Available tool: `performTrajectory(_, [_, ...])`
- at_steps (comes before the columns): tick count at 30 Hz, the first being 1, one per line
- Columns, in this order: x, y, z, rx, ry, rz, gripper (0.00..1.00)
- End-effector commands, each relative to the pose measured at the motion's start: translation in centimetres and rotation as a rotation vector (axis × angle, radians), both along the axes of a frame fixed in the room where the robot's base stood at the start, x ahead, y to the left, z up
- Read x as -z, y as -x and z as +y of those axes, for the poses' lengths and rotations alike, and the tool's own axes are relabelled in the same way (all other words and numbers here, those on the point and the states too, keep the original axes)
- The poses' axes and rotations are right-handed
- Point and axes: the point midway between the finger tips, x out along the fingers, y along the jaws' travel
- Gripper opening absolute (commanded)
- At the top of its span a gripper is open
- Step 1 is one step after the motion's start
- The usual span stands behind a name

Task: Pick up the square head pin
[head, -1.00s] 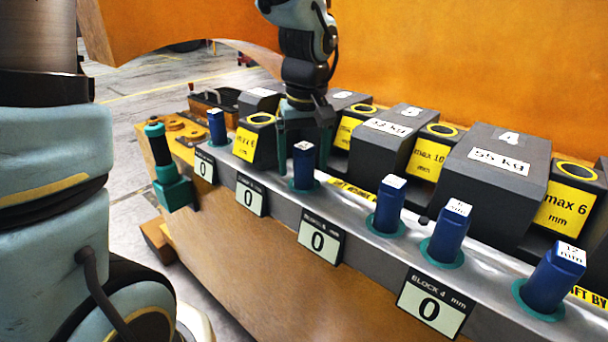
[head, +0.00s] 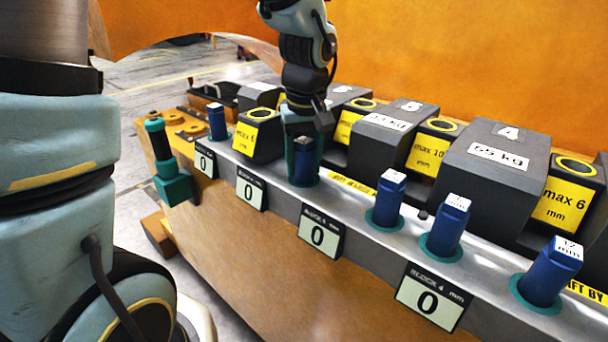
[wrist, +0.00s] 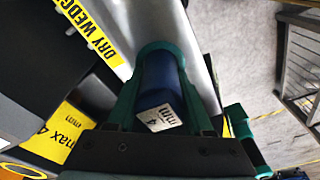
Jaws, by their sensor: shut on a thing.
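The square head pin (head: 303,163) is a blue square-section block with a white label on its top. It stands upright in a teal collar in the grey metal rail. In the wrist view the pin (wrist: 161,88) shows between my fingers, its label reading 4 mm. My gripper (head: 304,170) comes down from above, its teal fingers on both sides of the pin, and is shut on it. The pin's lower end is hidden in the collar.
Other blue pins stand along the rail: one to the left (head: 217,122) and several to the right, the nearest (head: 389,197) clear of my gripper. Dark weight blocks (head: 497,175) with yellow labels sit close behind. Number displays (head: 322,236) line the front.

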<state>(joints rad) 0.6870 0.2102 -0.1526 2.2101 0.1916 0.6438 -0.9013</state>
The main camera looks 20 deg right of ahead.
Motion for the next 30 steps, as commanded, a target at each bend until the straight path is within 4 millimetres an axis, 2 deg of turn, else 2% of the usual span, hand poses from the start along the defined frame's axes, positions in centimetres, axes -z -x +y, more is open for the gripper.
performTrajectory(1, [0.0, 0.0, 0.0, 0.000, 0.000, 0.000, 0.16])
performTrajectory(5, [0.0, 0.0, 0.0, 0.000, 0.000, 0.000, 0.01])
performTrajectory(6, [0.0, 0.0, 0.0, 0.000, 0.000, 0.000, 0.00])
performTrajectory(24, [-0.2, -0.1, 0.0, 0.000, 0.001, -0.002, 0.00])
performTrajectory(30, [-2.3, -0.1, -0.1, -0.001, 0.005, -0.006, 0.00])
